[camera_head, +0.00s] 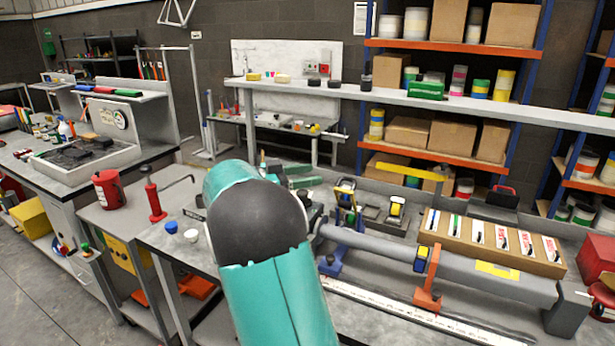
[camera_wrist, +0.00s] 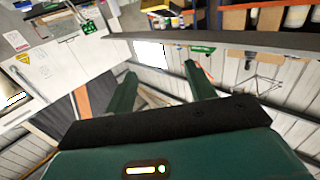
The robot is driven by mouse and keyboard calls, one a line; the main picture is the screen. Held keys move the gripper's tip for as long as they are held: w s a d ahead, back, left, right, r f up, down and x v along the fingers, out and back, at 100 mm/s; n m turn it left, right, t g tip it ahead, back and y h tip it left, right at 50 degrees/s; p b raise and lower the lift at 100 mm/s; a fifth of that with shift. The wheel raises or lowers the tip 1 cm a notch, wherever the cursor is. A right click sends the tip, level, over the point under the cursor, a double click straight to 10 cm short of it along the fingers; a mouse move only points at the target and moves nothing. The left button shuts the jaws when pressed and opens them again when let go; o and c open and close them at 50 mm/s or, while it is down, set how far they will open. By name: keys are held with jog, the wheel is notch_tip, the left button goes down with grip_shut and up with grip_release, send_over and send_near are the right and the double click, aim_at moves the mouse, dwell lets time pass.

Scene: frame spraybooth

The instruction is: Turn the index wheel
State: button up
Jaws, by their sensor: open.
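My gripper (camera_wrist: 160,70) shows in the wrist view with its two green fingers apart and nothing between them. My teal arm covers the middle of the head view, and the gripper cannot be made out there. A long grey tube (camera_head: 382,243) lies across the bench on a blue stand (camera_head: 331,262) and an orange stand (camera_head: 429,290). Its left end runs close to my arm in the picture, where small grey parts are partly covered. I cannot pick out the index wheel for certain; it may be behind my arm. No wheel shows in the wrist view.
A wooden box of labelled packets (camera_head: 487,252) stands behind the tube. A red bottle (camera_head: 154,202), a red pot (camera_head: 108,190) and a blue cap (camera_head: 171,227) are left of my arm. A white ruler (camera_head: 400,315) lies along the front. A long grey shelf (camera_head: 450,103) crosses behind.

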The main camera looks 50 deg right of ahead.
jog(key=s+a+r, duration=0.2)
jog(key=s+a, duration=0.1)
jog(key=shift+s, duration=0.25)
jog(key=shift+w+d, duration=0.1)
dwell(0.3)
